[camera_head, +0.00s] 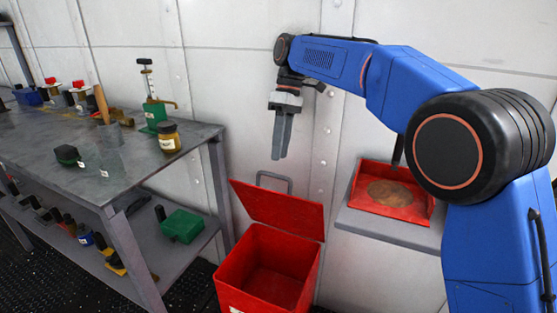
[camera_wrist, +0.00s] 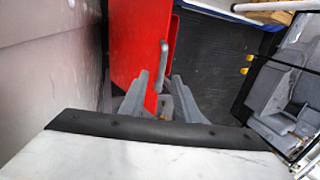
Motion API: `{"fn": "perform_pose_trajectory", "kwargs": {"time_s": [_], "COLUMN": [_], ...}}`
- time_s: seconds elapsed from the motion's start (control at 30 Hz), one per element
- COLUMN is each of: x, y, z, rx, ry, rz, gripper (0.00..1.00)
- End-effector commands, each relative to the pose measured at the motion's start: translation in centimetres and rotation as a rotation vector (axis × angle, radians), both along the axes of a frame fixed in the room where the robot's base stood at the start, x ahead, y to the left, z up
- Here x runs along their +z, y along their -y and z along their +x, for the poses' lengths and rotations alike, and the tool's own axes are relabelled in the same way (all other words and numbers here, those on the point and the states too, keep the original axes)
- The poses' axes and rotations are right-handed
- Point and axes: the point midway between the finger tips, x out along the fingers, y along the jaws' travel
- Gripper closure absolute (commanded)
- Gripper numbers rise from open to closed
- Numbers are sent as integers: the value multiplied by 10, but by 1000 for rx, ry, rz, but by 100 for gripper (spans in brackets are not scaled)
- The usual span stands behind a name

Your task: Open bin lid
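The red bin (camera_head: 255,304) stands on the floor right of the workbench, and its empty inside is visible. Its red lid (camera_head: 277,210) is raised and tilted back toward the wall, with a grey handle (camera_head: 273,176) at its top edge. In the wrist view, the two grey fingers of my gripper (camera_wrist: 160,78) are spread. The lid (camera_wrist: 132,45) and handle (camera_wrist: 163,62) show beyond them.
A grey workbench (camera_head: 65,165) with bottles, tools and small items stands at the left, with a lower shelf (camera_head: 160,255). A red tray (camera_head: 390,192) sits on a grey wall ledge (camera_head: 385,229) right of the bin. The riveted wall is close behind my gripper.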

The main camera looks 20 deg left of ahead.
Motion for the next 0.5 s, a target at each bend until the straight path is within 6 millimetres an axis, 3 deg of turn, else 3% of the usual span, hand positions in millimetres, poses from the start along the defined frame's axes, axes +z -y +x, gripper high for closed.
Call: {"fn": "perform_pose_trajectory", "kwargs": {"time_s": [0.33,0.47,0.5], "x": [5,5,5], "y": [0,0,-1], "z": [2,-1,-4], "rx": [0,12,26], "ry": [-1,7,16], "rz": [-1,-1,-1], "gripper": [71,99,100]}}
